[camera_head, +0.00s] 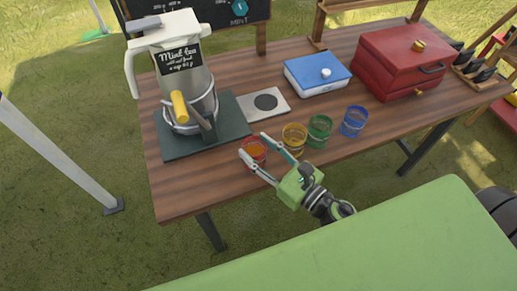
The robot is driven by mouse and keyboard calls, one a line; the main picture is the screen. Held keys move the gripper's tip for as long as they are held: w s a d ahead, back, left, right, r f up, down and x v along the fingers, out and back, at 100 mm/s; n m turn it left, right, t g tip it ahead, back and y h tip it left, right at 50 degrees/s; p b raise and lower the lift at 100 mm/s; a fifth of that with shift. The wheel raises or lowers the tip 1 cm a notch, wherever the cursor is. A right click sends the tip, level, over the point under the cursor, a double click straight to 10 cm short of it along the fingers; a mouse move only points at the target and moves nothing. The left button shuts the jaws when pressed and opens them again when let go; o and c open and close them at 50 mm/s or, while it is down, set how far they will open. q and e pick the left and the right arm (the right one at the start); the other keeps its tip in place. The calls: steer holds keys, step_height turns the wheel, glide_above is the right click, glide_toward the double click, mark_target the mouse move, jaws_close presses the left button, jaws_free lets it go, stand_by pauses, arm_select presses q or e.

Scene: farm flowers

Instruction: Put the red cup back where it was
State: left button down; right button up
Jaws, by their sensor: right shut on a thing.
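The red cup (256,149) is a small see-through cup at the front edge of the wooden table (185,202). It stands at the left end of a row with a yellow cup (294,137), a green cup (319,130) and a blue cup (353,122). My right gripper (256,147) has its two fingers around the red cup, one on each side, and is shut on it. Whether the cup's base touches the table is hard to tell. My left gripper is not in view.
A tea dispenser (187,85) stands on a dark mat (232,118) at the left. A grey plate with a dark disc (281,108), a blue box (317,75) and a red box (402,62) sit behind the cups. The table's front left corner is clear.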

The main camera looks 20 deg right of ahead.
steer(key=shift+f, duration=0.1)
steer(key=o, duration=1.3)
steer(key=shift+s+d, duration=0.1)
steer(key=shift+s, duration=0.15)
steer(key=b+v, duration=0.4)
steer(key=v, duration=0.7)
steer(key=shift+s, duration=0.25)
